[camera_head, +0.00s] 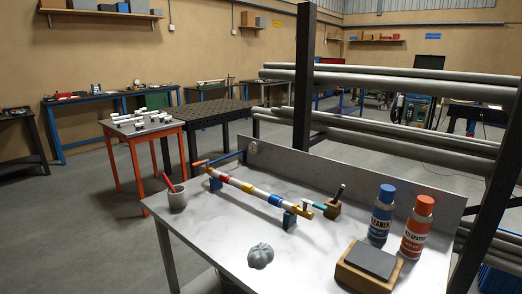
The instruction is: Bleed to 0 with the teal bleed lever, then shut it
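A white pipe with yellow, red and blue bands (249,189) lies on blue supports (289,220) on the workbench. A small teal lever (319,206) shows at the pipe's right end, beside a yellow fitting (303,211). Whether the lever is open or shut is too small to tell. A round dial, seemingly a gauge (253,148), is at the bench's back panel, behind the pipe; its reading is not legible. A thin blue rod with an orange end (200,163) is near the pipe's left end. Neither of my grippers is in view.
The front left surface is clear.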

